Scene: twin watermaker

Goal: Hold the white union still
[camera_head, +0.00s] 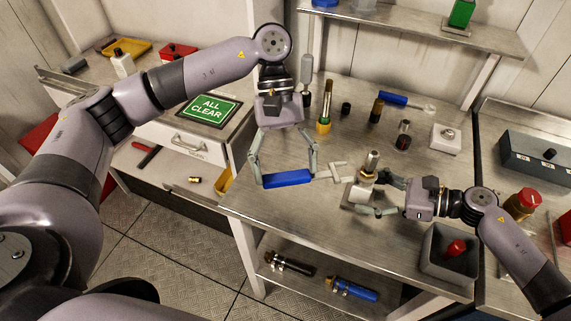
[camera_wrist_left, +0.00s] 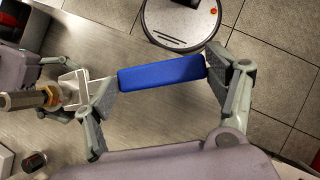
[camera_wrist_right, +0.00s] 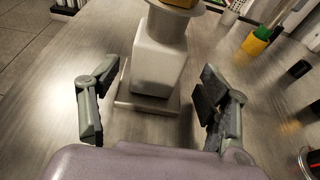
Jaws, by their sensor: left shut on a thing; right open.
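The white union (camera_wrist_right: 158,60) is an upright white block on a flat metal base; it also shows in the head view (camera_head: 359,191). A brass nut (camera_wrist_left: 50,95) and a metal fitting (camera_head: 371,161) sit on top. My right gripper (camera_wrist_right: 155,105) is open, with one finger on each side of the union's lower part and visible gaps. My left gripper (camera_head: 288,179) is shut on the blue handle (camera_wrist_left: 160,72) of a wrench, its fingers near the handle's ends. The wrench's pale head (camera_wrist_left: 74,88) is close beside the nut; I cannot tell whether it touches.
A grey bin (camera_head: 449,256) with a red-topped thing stands right of my right gripper. Bottles and a yellow-based brush holder (camera_head: 324,125) stand behind on the bench (camera_head: 290,215). A white block (camera_head: 445,137) is at the back right. The bench's front left is clear.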

